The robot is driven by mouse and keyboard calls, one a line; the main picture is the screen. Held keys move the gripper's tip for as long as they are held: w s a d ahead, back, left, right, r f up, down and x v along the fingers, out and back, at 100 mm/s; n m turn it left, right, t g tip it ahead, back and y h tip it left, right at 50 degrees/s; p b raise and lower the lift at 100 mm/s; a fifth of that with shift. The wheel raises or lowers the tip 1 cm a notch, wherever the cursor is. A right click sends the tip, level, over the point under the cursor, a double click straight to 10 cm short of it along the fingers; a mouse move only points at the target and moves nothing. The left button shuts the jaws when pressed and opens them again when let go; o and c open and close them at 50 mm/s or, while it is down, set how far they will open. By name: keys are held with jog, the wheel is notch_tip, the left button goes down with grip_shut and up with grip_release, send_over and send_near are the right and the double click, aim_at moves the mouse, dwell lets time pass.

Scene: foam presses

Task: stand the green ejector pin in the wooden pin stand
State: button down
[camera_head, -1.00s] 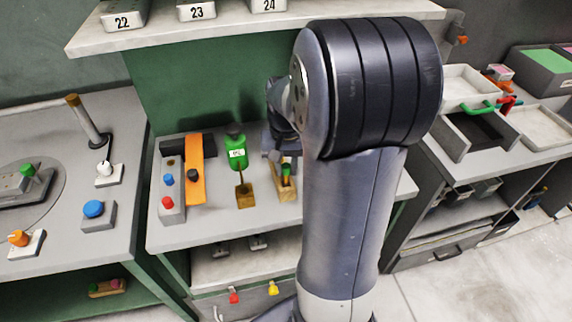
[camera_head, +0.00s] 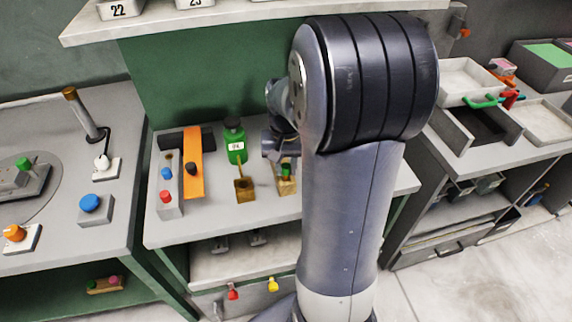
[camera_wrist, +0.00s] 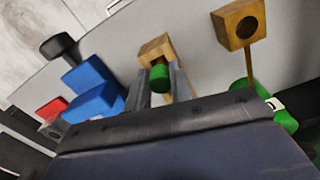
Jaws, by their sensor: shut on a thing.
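The green ejector pin (camera_wrist: 160,78) is between the two fingers of my gripper (camera_wrist: 162,84) in the wrist view, with its green end showing. My gripper is shut on it. A wooden block (camera_wrist: 156,48), which looks like the pin stand, lies right beyond the pin. In the head view the green pin (camera_head: 287,169) shows over the wooden block (camera_head: 286,186), below my wrist. My arm hides part of both. I cannot tell whether the pin's lower end is in a hole of the block.
A second wooden block (camera_head: 245,190) with a thin stick stands to the left; its round hole shows in the wrist view. A green bottle (camera_head: 236,150) stands behind it. An orange bar (camera_head: 192,175) and a button box (camera_head: 170,205) are farther left. The bench front is clear.

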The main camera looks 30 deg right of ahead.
aim_at(286, 166)
jog(key=shift+f+b, duration=0.5)
jog(key=shift+f, duration=0.3)
jog(key=c, duration=1.2)
grip_release()
jog(key=shift+o, duration=0.2)
notch_tip(286, 166, up, 11)
jog(key=shift+f, duration=0.1)
